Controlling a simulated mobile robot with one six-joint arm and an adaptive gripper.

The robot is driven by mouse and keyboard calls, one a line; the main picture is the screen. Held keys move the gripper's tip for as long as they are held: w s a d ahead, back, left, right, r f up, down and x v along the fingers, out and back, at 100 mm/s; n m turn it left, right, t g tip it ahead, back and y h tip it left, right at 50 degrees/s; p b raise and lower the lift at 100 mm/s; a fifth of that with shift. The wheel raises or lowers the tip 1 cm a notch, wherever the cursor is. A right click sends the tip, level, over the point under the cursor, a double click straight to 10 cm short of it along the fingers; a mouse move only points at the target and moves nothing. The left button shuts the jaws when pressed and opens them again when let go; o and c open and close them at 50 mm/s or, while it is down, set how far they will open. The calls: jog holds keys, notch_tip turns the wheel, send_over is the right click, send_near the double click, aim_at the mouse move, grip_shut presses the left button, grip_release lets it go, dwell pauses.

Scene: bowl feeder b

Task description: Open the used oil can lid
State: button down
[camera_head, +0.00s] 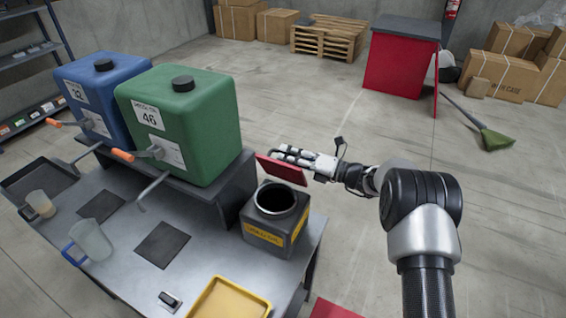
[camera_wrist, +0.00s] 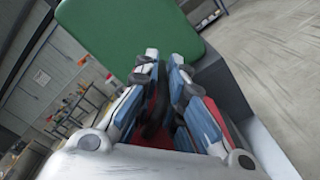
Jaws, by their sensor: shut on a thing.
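The used oil can (camera_head: 270,232) is a dark grey square can with a yellow label, standing at the right end of the grey table. Its round metal-rimmed mouth is open and dark inside. My gripper (camera_head: 283,154) is above and behind the can, shut on a flat red lid (camera_head: 281,169). The lid is tilted and apart from the can's mouth. In the wrist view, my gripper (camera_wrist: 160,75) has its fingers close together, with red of the lid (camera_wrist: 156,106) showing between and beside them. Whether the lid is hinged to the can cannot be told.
A green drum (camera_head: 185,120) and a blue drum (camera_head: 103,100) with orange-handled taps stand on a raised shelf left of the can. Measuring jugs (camera_head: 90,240), dark mats (camera_head: 163,245) and a yellow tray (camera_head: 228,300) are on the table (camera_head: 130,215).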

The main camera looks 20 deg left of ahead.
jog(key=shift+w+d+f+m+b, duration=0.2)
jog(key=shift+w+m+b, duration=0.5)
jog(key=shift+w, duration=0.5)
jog(key=shift+w+d+f+m+b, duration=0.15)
jog(key=shift+w+m+b, duration=0.5)
jog(key=shift+w, duration=0.55)
jog(key=shift+r, duration=0.1)
jog(key=c, duration=1.8)
grip_release()
jog(key=shift+w+f, duration=0.2)
jog(key=shift+c, duration=0.2)
jog(key=shift+o, duration=0.8)
jog(key=shift+s, duration=0.2)
jog(key=shift+f, duration=0.1)
jog(key=shift+r, duration=0.2)
